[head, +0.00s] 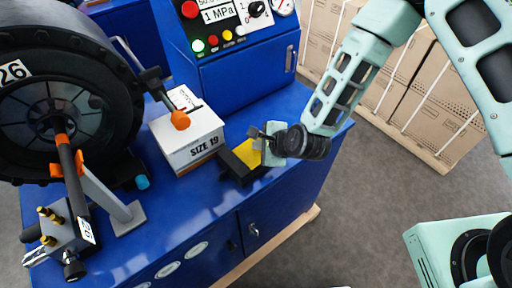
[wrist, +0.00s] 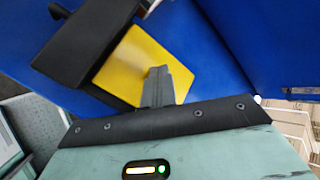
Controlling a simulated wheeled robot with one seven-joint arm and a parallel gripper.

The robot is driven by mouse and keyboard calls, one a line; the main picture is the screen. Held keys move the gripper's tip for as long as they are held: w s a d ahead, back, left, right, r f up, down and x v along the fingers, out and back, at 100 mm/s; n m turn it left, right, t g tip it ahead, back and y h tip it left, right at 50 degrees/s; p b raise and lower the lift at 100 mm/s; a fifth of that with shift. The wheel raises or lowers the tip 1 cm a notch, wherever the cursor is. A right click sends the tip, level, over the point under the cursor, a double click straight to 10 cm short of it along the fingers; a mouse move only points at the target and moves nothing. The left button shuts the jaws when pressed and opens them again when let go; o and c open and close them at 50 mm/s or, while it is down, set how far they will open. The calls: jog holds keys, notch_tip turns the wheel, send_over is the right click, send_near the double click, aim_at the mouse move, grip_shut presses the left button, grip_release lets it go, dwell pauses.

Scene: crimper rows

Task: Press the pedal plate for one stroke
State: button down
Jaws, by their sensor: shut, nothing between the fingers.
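The pedal plate (head: 246,154) is a yellow plate set in a black housing on the blue bench top. It also shows in the wrist view as a yellow square (wrist: 132,62) beside the black housing (wrist: 90,42). My gripper (head: 256,134) is shut and empty, right at the plate in the head view. In the wrist view the closed fingertips (wrist: 158,78) overlap the lower right part of the yellow plate. I cannot tell whether they touch it. My wrist hides the plate's right side in the head view.
A white box marked SIZE 19 (head: 190,138) stands left of the pedal. A blue control cabinet (head: 245,85) with buttons and a gauge stands behind. Cardboard boxes (head: 400,85) sit at the back right. Bare floor lies right.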

aim_at(257, 153)
jog(key=shift+d+f, duration=0.1)
jog(key=shift+f, duration=0.3)
jog(key=shift+r, duration=0.1)
dwell(0.3)
jog(key=shift+r+p, duration=0.65)
jog(key=shift+r, duration=0.55)
jog(key=r+p, duration=0.2)
jog(key=r, duration=0.1)
jog(key=r+p, duration=0.1)
jog(key=r, duration=0.1)
jog(key=shift+s+a, duration=0.2)
jog(key=shift+a, duration=0.15)
dwell(1.2)
